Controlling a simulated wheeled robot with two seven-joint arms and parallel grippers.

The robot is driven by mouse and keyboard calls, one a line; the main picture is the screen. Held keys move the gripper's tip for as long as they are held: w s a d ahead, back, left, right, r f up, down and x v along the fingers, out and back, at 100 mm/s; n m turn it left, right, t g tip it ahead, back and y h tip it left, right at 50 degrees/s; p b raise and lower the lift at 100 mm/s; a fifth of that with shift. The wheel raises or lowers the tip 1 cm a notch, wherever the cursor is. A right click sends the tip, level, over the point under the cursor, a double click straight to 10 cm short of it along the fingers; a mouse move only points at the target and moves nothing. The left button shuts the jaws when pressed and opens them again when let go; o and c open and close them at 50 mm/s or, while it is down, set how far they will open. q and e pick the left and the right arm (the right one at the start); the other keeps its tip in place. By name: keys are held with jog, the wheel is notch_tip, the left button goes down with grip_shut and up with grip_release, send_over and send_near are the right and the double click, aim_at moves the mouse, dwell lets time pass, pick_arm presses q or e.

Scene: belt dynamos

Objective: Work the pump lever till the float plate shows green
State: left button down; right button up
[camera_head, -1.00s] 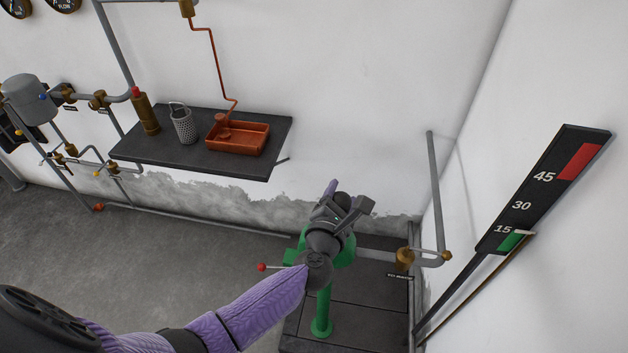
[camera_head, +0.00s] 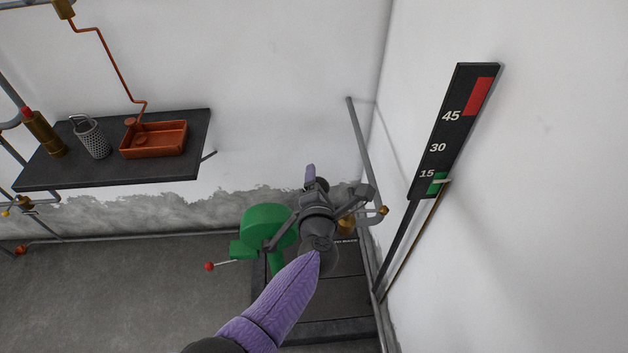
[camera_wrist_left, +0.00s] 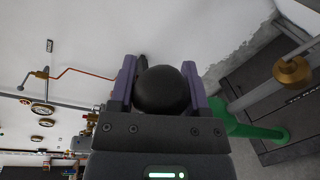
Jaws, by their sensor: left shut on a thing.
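The green pump (camera_head: 268,226) stands by the far wall in the head view, partly covered by my left arm. My left gripper (camera_head: 319,188) is beside it, to its right. In the left wrist view, its two purple fingers are shut on a round black knob (camera_wrist_left: 163,92), the pump lever's end; the lever's rod is mostly hidden. The float plate (camera_head: 438,147) on the right wall is black, with a red band on top, the numbers 45, 30 and 15, and a green band (camera_head: 435,189) at the bottom. A pale pointer (camera_head: 441,181) lies across the green band. My right gripper is out of view.
A thin rod with a red knob (camera_head: 209,266) sticks out left of the pump. A dark wall shelf (camera_head: 190,165) holds an orange tray (camera_head: 178,140), a perforated basket (camera_head: 93,138) and a brass cylinder (camera_head: 45,135). A grey pipe (camera_head: 360,145) stands near the corner.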

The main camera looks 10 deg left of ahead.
pick_arm(q)
jog(key=shift+s+d+f, duration=0.1)
jog(key=shift+f, duration=0.05)
jog(key=c, duration=0.5)
grip_release()
jog(key=o, duration=0.4)
jog(key=shift+d, duration=0.15)
jog(key=shift+o, duration=0.2)
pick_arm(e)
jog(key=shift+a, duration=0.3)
